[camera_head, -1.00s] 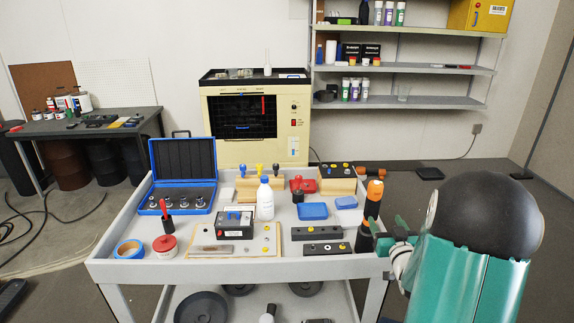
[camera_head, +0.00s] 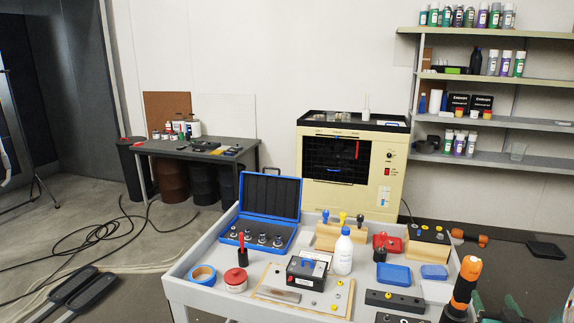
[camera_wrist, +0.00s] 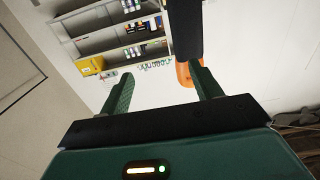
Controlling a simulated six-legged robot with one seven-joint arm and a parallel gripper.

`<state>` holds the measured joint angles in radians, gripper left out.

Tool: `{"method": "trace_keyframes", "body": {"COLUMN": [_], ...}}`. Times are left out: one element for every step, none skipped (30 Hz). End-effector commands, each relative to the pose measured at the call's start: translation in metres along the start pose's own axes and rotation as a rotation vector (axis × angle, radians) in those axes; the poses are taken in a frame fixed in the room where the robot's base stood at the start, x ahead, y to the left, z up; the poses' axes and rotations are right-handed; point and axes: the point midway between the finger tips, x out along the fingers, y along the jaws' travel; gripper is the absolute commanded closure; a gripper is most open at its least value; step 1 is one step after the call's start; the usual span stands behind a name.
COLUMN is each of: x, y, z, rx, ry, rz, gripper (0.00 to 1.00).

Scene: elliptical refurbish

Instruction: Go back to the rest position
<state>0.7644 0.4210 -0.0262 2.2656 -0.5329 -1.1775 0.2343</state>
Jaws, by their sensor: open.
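My gripper (camera_wrist: 160,76) shows in the wrist view with its two green fingers spread wide apart and nothing held between them. An orange and black object (camera_wrist: 187,72) shows behind the right finger; I cannot tell what it is. In the head view only small green parts of my arm show at the bottom right corner, beside the cart. The grey cart (camera_head: 190,289) stands in front of me, and an orange and black power tool (camera_head: 464,282) stands upright at its right end.
The cart holds an open blue case (camera_head: 269,200), a white bottle (camera_head: 343,252), a black box (camera_head: 307,270) and blue tape (camera_head: 203,274). Behind are a cream machine (camera_head: 345,185), a dark table (camera_head: 190,146) and shelves (camera_head: 490,122). Cables (camera_head: 95,228) lie on open floor at left.

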Motion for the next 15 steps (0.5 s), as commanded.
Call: {"method": "trace_keyframes", "body": {"x": [0.000,0.000,0.001,0.001,0.002,0.002,0.002,0.002,0.002,0.002,0.002,0.001,0.000,0.000,-0.001], "y": [-0.001,-0.002,-0.006,-0.010,-0.013,-0.017,-0.021,-0.024,-0.029,-0.032,-0.036,-0.042,-0.046,-0.050,-0.057], "z": [-0.001,-0.001,-0.005,-0.007,-0.009,-0.012,-0.014,-0.016,-0.020,-0.022,-0.025,-0.028,-0.031,-0.033,-0.037], "rx": [0.000,0.000,-0.005,-0.009,-0.014,-0.019,-0.024,-0.029,-0.034,-0.039,-0.043,-0.048,-0.052,-0.056,-0.063], "ry": [0.001,0.001,-0.005,-0.017,-0.026,-0.042,-0.053,-0.065,-0.080,-0.092,-0.104,-0.123,-0.136,-0.151,-0.173], "rz": [-0.002,-0.002,-0.003,-0.001,0.000,0.002,0.004,0.006,0.009,0.011,0.012,0.014,0.017,0.018,0.020], "gripper": [0.36,0.36,0.36,0.36,0.36,0.36,0.36,0.36,0.36,0.36,0.36,0.36,0.36,0.36,0.36]}}
